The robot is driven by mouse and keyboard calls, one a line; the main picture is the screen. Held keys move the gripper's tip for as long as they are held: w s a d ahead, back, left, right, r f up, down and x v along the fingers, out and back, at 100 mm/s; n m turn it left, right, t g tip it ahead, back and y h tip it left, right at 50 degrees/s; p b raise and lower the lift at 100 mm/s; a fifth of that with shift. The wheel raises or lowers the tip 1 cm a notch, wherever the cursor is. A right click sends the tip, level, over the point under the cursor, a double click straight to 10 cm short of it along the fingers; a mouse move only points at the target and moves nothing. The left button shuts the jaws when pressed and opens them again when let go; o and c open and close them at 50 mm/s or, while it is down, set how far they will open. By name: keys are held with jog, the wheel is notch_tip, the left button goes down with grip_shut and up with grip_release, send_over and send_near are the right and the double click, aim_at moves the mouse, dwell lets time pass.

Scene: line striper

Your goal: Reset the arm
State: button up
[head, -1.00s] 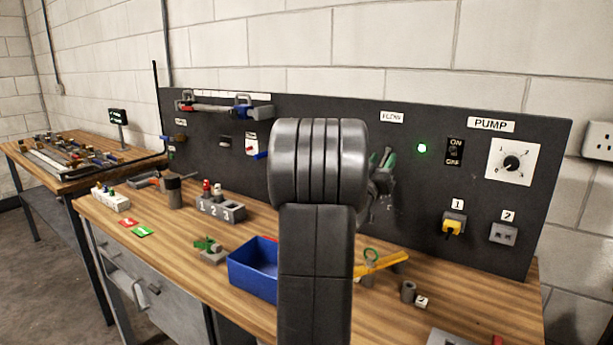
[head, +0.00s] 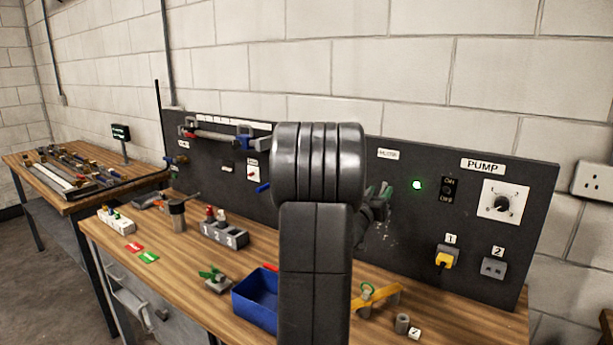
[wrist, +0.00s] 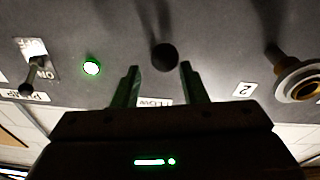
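My arm (head: 318,240) stands upright in the middle of the head view and hides part of the black panel. My gripper (wrist: 158,85) shows in the wrist view with its two green-tinted fingers apart and nothing between them. It faces the panel, with a dark round knob or hole (wrist: 164,57) beyond the gap between the fingertips. In the head view only a bit of the gripper (head: 383,198) shows to the right of my arm, in front of the panel.
The black panel (head: 415,235) carries a lit green lamp (head: 417,185), an ON/OFF switch (head: 447,189) and a PUMP dial (head: 502,204). A blue bin (head: 255,300), a grey numbered block (head: 224,233) and a yellow-orange tool (head: 376,299) are on the wooden bench (head: 190,290).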

jog(key=shift+r+g+y+p, duration=0.4)
jog(key=shift+r+g+p, duration=0.3)
jog(key=shift+p, duration=2.3)
jog(key=shift+s+a+f, duration=0.2)
jog(key=shift+f, duration=0.1)
jog(key=b+v, duration=0.1)
jog(key=v, duration=0.5)
jog(key=shift+b, duration=0.4)
jog(key=shift+r, duration=0.15)
